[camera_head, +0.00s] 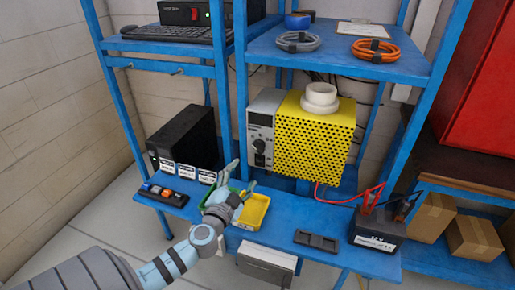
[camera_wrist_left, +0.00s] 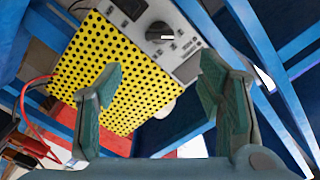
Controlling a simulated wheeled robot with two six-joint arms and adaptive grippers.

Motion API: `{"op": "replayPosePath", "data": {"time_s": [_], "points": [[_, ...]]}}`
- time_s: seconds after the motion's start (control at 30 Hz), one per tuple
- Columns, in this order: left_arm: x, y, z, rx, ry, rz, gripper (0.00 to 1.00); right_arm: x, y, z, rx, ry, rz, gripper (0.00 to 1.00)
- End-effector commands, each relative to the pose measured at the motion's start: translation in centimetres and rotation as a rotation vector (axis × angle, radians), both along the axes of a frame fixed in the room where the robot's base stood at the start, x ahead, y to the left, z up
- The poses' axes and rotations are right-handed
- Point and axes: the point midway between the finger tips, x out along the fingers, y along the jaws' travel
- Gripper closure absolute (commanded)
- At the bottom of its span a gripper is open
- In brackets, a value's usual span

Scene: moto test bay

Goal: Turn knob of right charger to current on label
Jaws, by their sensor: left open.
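A charger with a yellow perforated case (camera_head: 315,135) and a grey front panel (camera_head: 264,112) stands on the lower shelf. Its black knob (camera_head: 259,145) is on the panel and shows larger in the left wrist view (camera_wrist_left: 158,32), with a pale pointer mark. A black battery (camera_head: 378,228) at the right has a white label (camera_head: 376,242), too small to read. My left gripper (camera_head: 240,180) is open and empty, below and left of the knob. In the left wrist view its fingers (camera_wrist_left: 158,85) stand apart, with the knob beyond them. My right gripper is out of view.
A black box (camera_head: 183,138) stands at the left, with small labelled blocks (camera_head: 185,170) before it. Green and yellow trays (camera_head: 254,211) lie below my left gripper. Blue uprights (camera_head: 241,90) frame the shelf. Red clamps and cable (camera_head: 369,198) are at the right.

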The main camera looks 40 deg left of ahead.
Motion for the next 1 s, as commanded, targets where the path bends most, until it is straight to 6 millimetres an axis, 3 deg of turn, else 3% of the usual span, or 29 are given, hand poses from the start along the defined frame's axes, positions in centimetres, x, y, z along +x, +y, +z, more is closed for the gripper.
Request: {"op": "replayPosePath", "data": {"time_s": [0.17, 0.5, 0.7, 0.93, 1.0], "points": [[2.9, 0.9, 0.4, 0.002, -0.006, -0.002, 0.38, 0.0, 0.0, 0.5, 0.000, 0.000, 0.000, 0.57], [11.6, 4.0, -0.1, 0.002, -0.005, -0.002, 0.38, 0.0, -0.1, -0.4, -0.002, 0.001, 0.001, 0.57], [13.4, 4.6, -0.1, 0.002, -0.002, -0.004, 0.38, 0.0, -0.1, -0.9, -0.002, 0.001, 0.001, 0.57], [13.5, 4.6, 0.0, 0.002, -0.002, -0.004, 0.38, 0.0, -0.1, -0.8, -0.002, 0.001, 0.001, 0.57], [13.5, 4.6, 0.0, 0.002, -0.002, -0.004, 0.48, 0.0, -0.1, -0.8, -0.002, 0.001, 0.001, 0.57]]}}
